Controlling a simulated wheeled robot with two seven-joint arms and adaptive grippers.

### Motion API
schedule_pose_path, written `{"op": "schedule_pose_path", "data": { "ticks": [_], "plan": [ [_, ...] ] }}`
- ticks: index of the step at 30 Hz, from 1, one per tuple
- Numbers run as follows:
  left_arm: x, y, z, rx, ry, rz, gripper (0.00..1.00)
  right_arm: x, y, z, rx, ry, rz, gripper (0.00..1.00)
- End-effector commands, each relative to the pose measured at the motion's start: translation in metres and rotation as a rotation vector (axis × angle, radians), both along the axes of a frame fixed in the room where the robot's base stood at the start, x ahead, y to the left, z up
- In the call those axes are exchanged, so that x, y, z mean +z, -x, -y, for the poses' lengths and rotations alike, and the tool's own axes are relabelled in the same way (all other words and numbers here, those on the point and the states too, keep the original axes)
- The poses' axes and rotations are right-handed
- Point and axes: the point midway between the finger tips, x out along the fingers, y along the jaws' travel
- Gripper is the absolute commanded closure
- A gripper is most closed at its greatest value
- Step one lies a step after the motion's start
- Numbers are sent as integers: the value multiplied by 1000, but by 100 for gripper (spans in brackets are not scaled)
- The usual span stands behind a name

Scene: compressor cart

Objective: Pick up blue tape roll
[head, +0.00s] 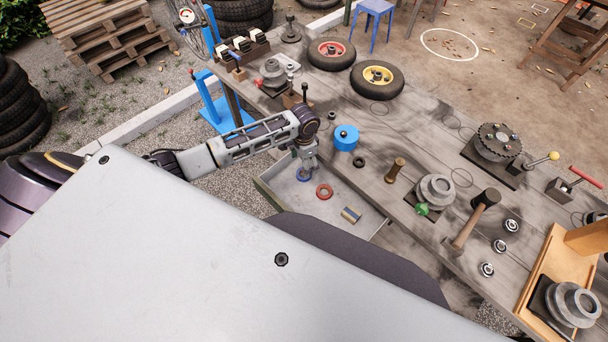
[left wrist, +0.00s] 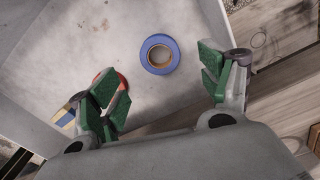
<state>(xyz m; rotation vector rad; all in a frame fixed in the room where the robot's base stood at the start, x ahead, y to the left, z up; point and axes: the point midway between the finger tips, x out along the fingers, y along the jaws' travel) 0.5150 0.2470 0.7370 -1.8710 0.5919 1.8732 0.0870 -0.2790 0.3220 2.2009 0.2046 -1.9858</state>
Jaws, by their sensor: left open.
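The blue tape roll (head: 304,175) lies flat on the floor of an open grey drawer (head: 283,196). In the left wrist view the blue tape roll (left wrist: 160,54) shows whole, with a tan inner ring, ahead of and between my fingers. My left gripper (head: 308,164) points down just over the roll in the head view. In the left wrist view my left gripper (left wrist: 165,88) is open, its green-padded fingers wide apart and nothing between them. It is apart from the roll. My right gripper is in neither view.
A red tape roll (head: 324,191) and a yellow-and-blue block (head: 351,214) lie in the same drawer. The workbench (head: 400,135) beside it holds a blue cylinder (head: 346,138), a mallet (head: 474,219) and wheels (head: 377,79). Drawer walls surround the rolls.

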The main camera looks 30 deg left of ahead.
Motion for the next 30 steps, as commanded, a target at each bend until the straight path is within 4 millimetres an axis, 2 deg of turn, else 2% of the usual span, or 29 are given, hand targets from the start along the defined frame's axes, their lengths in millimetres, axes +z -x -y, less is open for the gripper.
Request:
{"op": "schedule_pose_path", "data": {
  "ticks": [6,20,30],
  "plan": [
    [-15,0,0,0,-1,1,22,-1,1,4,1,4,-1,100],
    [-20,1,-1,1,0,0,22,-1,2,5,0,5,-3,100],
    [-53,5,-3,0,-1,-1,22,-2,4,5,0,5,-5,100]
  ]
}}
